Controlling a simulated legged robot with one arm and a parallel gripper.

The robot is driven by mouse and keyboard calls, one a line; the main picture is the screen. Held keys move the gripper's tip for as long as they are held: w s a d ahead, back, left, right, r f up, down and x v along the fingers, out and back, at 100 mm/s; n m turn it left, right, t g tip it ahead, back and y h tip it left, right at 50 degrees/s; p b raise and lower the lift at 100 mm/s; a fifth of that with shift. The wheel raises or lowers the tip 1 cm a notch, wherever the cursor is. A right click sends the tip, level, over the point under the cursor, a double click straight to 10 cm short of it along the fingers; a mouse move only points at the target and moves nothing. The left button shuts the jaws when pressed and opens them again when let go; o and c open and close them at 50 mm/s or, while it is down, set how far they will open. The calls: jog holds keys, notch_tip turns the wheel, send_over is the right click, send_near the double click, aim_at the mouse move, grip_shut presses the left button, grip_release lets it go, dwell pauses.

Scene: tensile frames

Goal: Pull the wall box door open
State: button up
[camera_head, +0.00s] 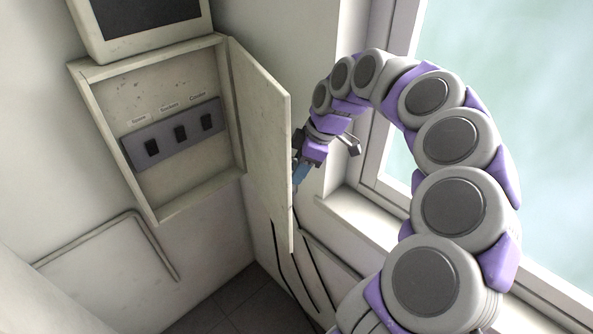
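The wall box (163,212) is a cream box on the left wall. Its door (262,140) is hinged on the right side and stands open, swung well out from the box. Inside the box is a grey panel (160,152) with three dark switches under small labels. My arm arcs in from the lower right, and my gripper (299,172) is at the far side of the door, by its outer edge. The door hides part of the fingertips, so I cannot tell whether they are open, shut or touching the door.
A dark-screened unit (145,18) sits directly above the box. A window (500,110) with a pale sill (365,215) is close beside my arm on the right. A thin pipe (90,238) runs along the wall below the box. Some dark tiled floor (240,305) shows at the bottom.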

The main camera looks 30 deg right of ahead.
jog(key=p+v, duration=0.3)
jog(key=v, duration=1.2)
jog(key=shift+d+r, duration=0.25)
jog(key=shift+r, duration=0.1)
